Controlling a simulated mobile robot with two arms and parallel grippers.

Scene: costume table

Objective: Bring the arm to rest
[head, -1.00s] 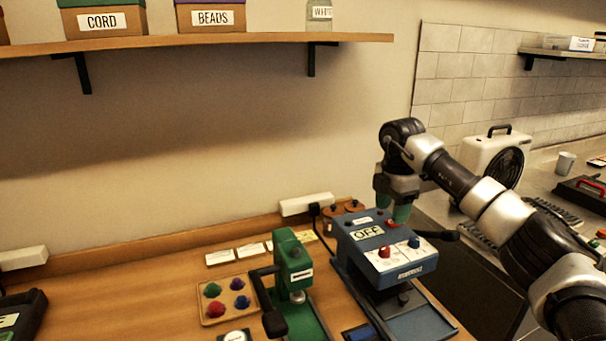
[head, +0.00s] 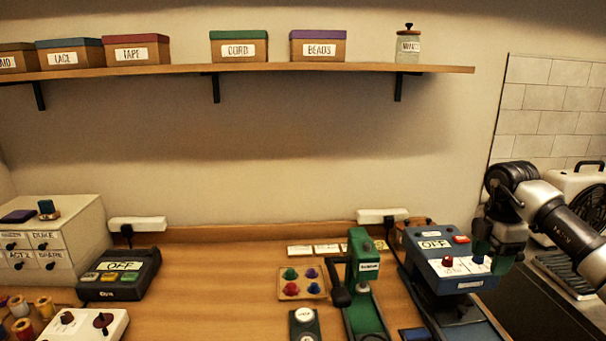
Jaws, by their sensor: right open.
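My right arm comes in from the right edge in the head view. My right gripper (head: 492,251) points down at the right side of the blue machine (head: 450,272), which bears an OFF sign and a red and a blue knob. The gripper's fingers partly overlap the machine's right edge in the picture, and I cannot tell whether they touch it. The gripper is open and I see nothing held in it. My left arm and left gripper are not in view.
A green press (head: 362,270) with a black lever stands left of the blue machine. A tray (head: 283,296) of coloured knobs lies beside it. A black OFF device (head: 120,276) and a drawer cabinet (head: 62,232) stand at left. The shelf (head: 160,72) holds boxes. The table's middle-left is clear.

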